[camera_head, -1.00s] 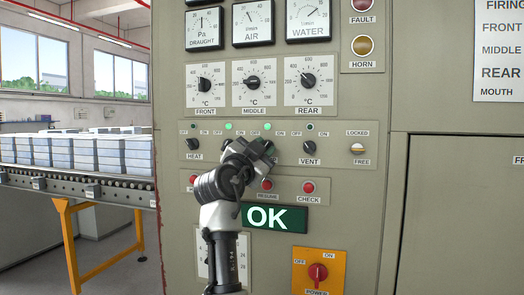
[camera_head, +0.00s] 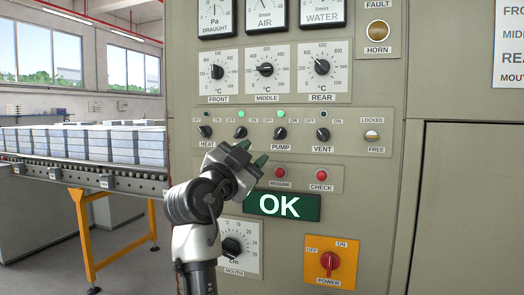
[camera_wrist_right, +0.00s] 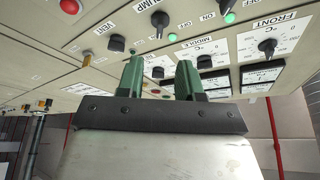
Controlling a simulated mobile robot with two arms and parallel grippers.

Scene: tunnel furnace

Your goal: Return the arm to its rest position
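My right gripper (camera_head: 251,154) is in front of the grey furnace panel (camera_head: 385,195), just below the row of switches. Its two green fingers are apart with nothing between them, as the right wrist view (camera_wrist_right: 161,75) also shows. The pump knob (camera_head: 280,132) is uncovered, above and right of the fingertips. The lamp above it is lit green, as is the one to its left. The heat and vent lamps look dark. The green OK display (camera_head: 282,205) is below right of the gripper. My left gripper is not in view.
Buttons marked RESUME (camera_head: 280,172) and CHECK (camera_head: 321,176) sit right of the gripper. The red power knob (camera_head: 328,261) is lower right. A roller conveyor (camera_head: 85,175) with stacked grey-white blocks (camera_head: 85,143) stands at the left.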

